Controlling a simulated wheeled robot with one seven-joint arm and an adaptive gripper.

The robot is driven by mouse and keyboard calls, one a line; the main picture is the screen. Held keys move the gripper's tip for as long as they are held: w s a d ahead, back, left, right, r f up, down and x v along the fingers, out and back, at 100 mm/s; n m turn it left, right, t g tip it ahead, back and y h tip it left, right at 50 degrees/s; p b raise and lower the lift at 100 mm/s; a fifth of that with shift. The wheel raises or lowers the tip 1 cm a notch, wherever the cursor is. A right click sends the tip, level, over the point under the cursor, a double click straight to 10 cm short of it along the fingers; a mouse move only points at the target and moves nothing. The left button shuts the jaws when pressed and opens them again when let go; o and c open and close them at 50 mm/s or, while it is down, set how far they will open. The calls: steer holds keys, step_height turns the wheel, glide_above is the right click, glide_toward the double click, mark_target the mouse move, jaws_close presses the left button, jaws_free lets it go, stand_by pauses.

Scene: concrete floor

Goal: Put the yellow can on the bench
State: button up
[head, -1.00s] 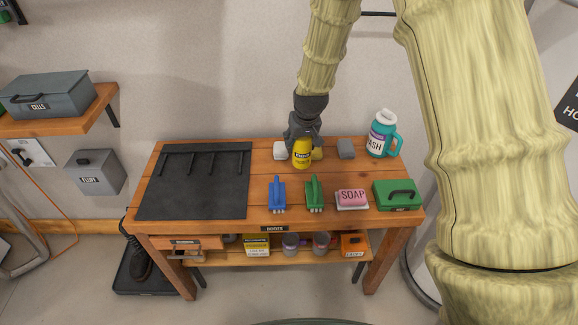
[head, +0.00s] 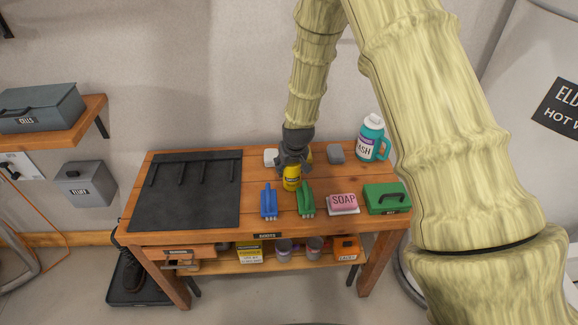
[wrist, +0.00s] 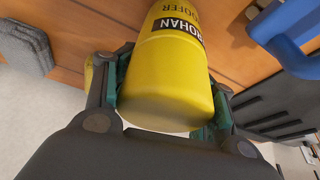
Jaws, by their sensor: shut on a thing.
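The yellow can (head: 291,180), with a dark label, is in my gripper (head: 292,170). In the wrist view, the can (wrist: 170,80) sits between the two fingers, which press on its sides. My gripper points down over the wooden bench (head: 254,175), behind the blue and green brushes. The can is upright or nearly so, at or just above the bench top. Whether its lower end touches the wood cannot be told, as that end is hidden in the wrist view.
The blue brush (head: 269,202) and green brush (head: 306,200) lie close in front of the can. Soap (head: 343,203), a green box (head: 387,198), a teal jug (head: 371,140) and a grey block (head: 336,153) stand right.

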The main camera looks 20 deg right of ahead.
steer(key=o, duration=1.3)
steer(key=shift+r, duration=0.1)
steer(key=shift+b+v, duration=0.65)
steer(key=shift+v, duration=5.3)
